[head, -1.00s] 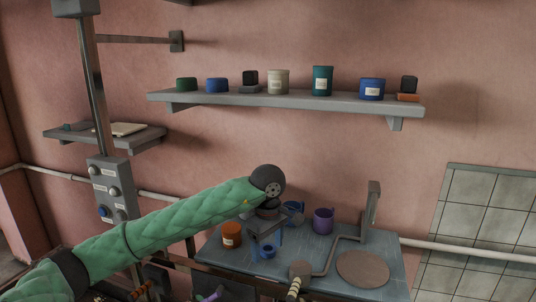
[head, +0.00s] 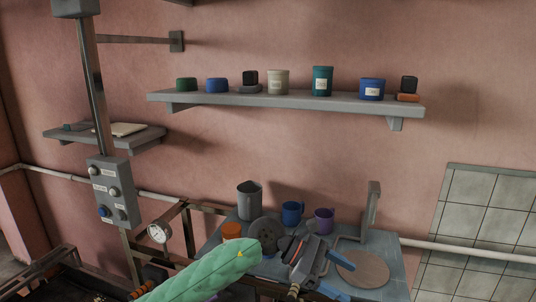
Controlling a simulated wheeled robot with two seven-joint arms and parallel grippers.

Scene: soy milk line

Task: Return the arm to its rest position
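My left arm, in a green quilted sleeve, comes in from the bottom left in the head view. My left gripper (head: 338,276) is at its end, tilted to point right, above the front of the blue-grey worktop (head: 391,270). Its two blue fingers look apart, with nothing seen between them. The arm and gripper hide part of the worktop and part of the round brown plate (head: 367,270). My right gripper is not in view.
Behind the gripper stand an orange cup (head: 231,230), a grey jug (head: 249,201), a blue mug (head: 292,214) and a purple mug (head: 324,221). A grey post (head: 373,210) rises at the back right. A wall shelf (head: 290,99) holds several jars. A gauge (head: 158,233) is at the left.

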